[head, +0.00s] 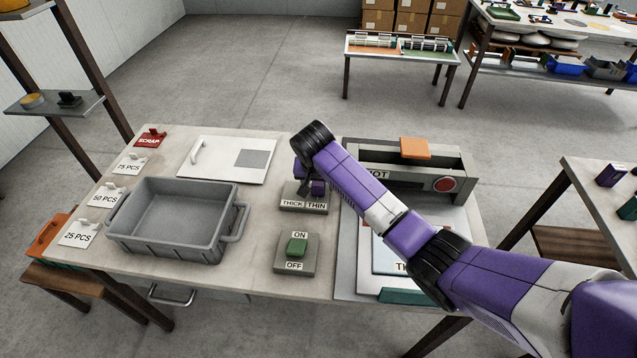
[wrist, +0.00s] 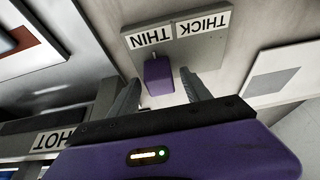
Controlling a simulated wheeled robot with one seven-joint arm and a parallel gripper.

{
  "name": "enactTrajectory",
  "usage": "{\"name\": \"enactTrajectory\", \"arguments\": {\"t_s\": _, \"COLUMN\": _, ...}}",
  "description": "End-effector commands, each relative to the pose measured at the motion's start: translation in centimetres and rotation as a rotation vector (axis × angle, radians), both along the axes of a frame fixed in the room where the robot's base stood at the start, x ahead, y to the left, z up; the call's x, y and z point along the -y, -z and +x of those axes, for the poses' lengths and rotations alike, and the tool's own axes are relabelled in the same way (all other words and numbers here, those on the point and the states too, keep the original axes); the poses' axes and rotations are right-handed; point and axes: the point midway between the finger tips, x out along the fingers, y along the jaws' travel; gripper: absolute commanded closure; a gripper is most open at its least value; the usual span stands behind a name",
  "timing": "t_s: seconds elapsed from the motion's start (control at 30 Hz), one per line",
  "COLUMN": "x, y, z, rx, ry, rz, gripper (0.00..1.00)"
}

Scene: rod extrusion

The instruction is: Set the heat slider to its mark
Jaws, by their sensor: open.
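The machine panel labelled HOT (head: 378,174) stands at the right of the table, partly behind my arm. An orange block (head: 414,148), which looks like the heat slider, sits at its top edge. No mark for it can be made out. The HOT label (wrist: 50,139) also shows upside down in the wrist view. My gripper (head: 305,188) is away to the left, at the THICK/THIN plate (head: 291,204). In the wrist view my open gripper (wrist: 160,78) has a purple knob (wrist: 158,75) between or just beyond its fingertips, nearer the left finger. Contact cannot be told.
A round red button (head: 445,184) is on the machine's front. A green ON/OFF switch (head: 297,247) stands nearer the front edge. A grey bin (head: 172,243) and a white panel with a handle (head: 225,158) lie to the left. My arm crosses over the machine.

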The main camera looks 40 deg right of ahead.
Motion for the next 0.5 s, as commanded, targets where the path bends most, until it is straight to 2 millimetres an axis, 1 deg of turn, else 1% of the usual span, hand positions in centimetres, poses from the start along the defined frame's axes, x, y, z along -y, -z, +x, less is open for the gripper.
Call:
{"name": "enactTrajectory", "arguments": {"t_s": 0.1, "x": 0.15, "y": 0.41, "z": 0.12, "rx": 0.000, "ry": -0.001, "rz": -0.001, "gripper": 0.44}}
{"name": "enactTrajectory", "arguments": {"t_s": 0.33, "x": 0.16, "y": 0.45, "z": 0.13, "rx": 0.001, "ry": 0.000, "rz": 0.000, "gripper": 0.44}}
{"name": "enactTrajectory", "arguments": {"t_s": 0.4, "x": 0.17, "y": 0.43, "z": 0.13, "rx": 0.001, "ry": 0.000, "rz": 0.000, "gripper": 0.57}}
{"name": "enactTrajectory", "arguments": {"t_s": 0.47, "x": 0.17, "y": 0.43, "z": 0.13, "rx": 0.001, "ry": 0.000, "rz": 0.000, "gripper": 0.69}}
{"name": "enactTrajectory", "arguments": {"t_s": 0.5, "x": 0.17, "y": 0.43, "z": 0.13, "rx": 0.001, "ry": 0.000, "rz": 0.000, "gripper": 0.77}}
